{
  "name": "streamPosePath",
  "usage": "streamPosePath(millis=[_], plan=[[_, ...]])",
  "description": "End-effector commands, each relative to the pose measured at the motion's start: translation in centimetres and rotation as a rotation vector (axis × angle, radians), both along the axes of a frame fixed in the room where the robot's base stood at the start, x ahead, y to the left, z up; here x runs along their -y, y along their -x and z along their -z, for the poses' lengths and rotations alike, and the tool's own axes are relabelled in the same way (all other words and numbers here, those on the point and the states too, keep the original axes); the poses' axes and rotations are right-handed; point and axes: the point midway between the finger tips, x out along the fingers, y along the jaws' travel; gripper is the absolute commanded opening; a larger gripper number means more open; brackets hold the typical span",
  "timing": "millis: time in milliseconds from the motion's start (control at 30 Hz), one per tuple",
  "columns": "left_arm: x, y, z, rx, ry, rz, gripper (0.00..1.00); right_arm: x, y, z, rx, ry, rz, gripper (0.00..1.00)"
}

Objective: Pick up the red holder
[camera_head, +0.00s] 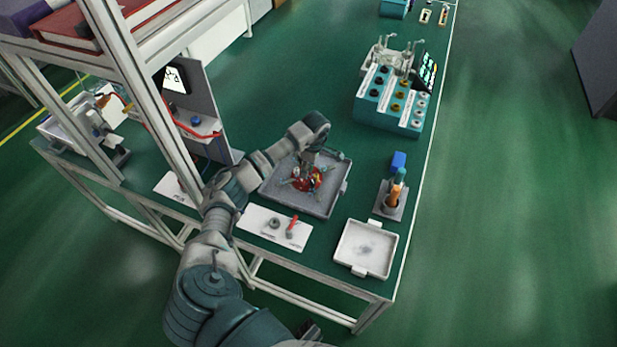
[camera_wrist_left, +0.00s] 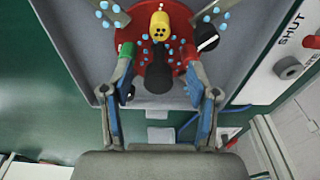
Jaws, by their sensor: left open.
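The red holder (camera_head: 316,181) sits in the grey tray (camera_head: 283,201) among small coloured parts. In the left wrist view it is a round red disc (camera_wrist_left: 138,30) with a yellow piece, a dark round knob (camera_wrist_left: 158,80) and other small parts on or around it. My left gripper (camera_head: 307,160) reaches down over the tray. In the left wrist view its open fingers (camera_wrist_left: 158,55) stand on either side of the red disc. I cannot tell whether they touch it. My right gripper does not show.
A white card with a red-handled tool (camera_head: 291,226) lies in front of the tray. An empty white tray (camera_head: 366,248) and an orange-handled tool in a stand (camera_head: 392,198) are to the right. A teal box with knobs (camera_head: 393,103) stands behind. A metal frame post (camera_head: 140,95) rises at left.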

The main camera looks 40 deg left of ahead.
Motion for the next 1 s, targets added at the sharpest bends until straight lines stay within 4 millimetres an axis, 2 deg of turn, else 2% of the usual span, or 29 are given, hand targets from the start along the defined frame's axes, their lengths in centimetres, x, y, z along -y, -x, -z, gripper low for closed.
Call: streamPosePath(millis=[33, 100, 300, 533, 867, 1000], plan=[[-0.2, 0.1, 0.8, -0.004, 0.001, -0.001, 0.6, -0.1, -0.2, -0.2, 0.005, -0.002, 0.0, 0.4], [-0.3, 0.1, 1.1, 0.0, 0.0, -0.001, 0.6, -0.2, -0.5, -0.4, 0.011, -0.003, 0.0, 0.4], [-0.1, 0.1, 1.1, -0.002, -0.005, -0.001, 0.58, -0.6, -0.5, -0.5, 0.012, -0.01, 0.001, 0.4], [0.2, 0.1, 1.1, -0.006, -0.005, 0.0, 0.01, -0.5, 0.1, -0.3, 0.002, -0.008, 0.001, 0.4], [0.0, 0.1, 1.1, -0.003, -0.002, 0.0, 0.0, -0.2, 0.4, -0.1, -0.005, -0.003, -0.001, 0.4], [-0.1, 0.0, 0.4, -0.001, -0.003, 0.0, 0.0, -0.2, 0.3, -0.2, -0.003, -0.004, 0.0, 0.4]])
